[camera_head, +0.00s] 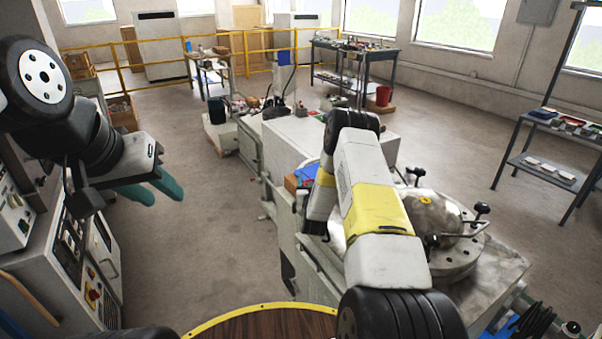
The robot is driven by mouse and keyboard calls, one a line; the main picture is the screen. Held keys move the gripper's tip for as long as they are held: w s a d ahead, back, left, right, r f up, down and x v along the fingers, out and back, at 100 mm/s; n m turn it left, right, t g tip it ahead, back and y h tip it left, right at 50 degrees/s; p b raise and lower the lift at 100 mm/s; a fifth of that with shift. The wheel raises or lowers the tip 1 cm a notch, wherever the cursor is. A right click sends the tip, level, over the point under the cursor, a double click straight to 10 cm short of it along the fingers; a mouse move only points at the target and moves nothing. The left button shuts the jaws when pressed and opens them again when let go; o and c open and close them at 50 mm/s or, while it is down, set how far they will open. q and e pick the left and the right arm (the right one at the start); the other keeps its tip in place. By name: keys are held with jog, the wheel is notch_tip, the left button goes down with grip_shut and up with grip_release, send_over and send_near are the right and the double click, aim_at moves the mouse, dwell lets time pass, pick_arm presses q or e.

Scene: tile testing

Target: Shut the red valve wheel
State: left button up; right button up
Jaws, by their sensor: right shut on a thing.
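I cannot make out a red valve wheel in this view. A small red part (307,183) shows beside a blue patch just left of my right forearm, and I cannot tell what it is. My right arm reaches forward over the grey machine and bends down at its elbow. Its wrist end is low beside the machine top, and its gripper fingers are hidden from view. My left gripper (157,187) hangs in the air at the left, with two teal fingers a little apart and nothing between them. It is well away from the machine.
A domed metal vessel lid (432,213) with black-knobbed clamps sits right of my right arm. A control cabinet (90,270) stands at the left. A round wooden top (265,324) with a yellow rim is in front. The floor (205,235) between is clear.

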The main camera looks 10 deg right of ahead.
jog(key=m+h, duration=0.1)
jog(key=m+g+h, duration=0.1)
jog(key=h, duration=0.1)
jog(key=m+h, duration=0.1)
jog(key=h, duration=0.1)
jog(key=shift+s+d+m+g, duration=0.1)
jog(key=shift+d+m+g, duration=0.2)
jog(key=shift+g, duration=0.1)
jog(key=m+g+h, duration=0.1)
jog(key=h, duration=0.1)
jog(key=m+g+h, duration=0.2)
jog(key=d+m+g+h, duration=0.1)
jog(key=shift+s+m+g+h, duration=0.3)
jog(key=shift+s+g+h, duration=0.05)
jog(key=shift+g+h, duration=0.05)
jog(key=m+g+h, duration=0.1)
jog(key=g, duration=0.1)
jog(key=s+m+g+h, duration=0.1)
jog(key=m+g, duration=0.1)
jog(key=m+g+h, duration=0.1)
jog(key=m+g, duration=0.1)
jog(key=g, duration=0.1)
jog(key=shift+s+d, duration=0.15)
jog(key=shift+d, duration=0.15)
jog(key=shift+s+m+g+h, duration=0.1)
jog(key=shift+m+g+h, duration=0.2)
jog(key=shift+m+g, duration=0.45)
jog(key=shift+s+d+r+m+g, duration=0.1)
jog(key=shift+m+g, duration=0.25)
jog(key=shift+g, duration=0.6)
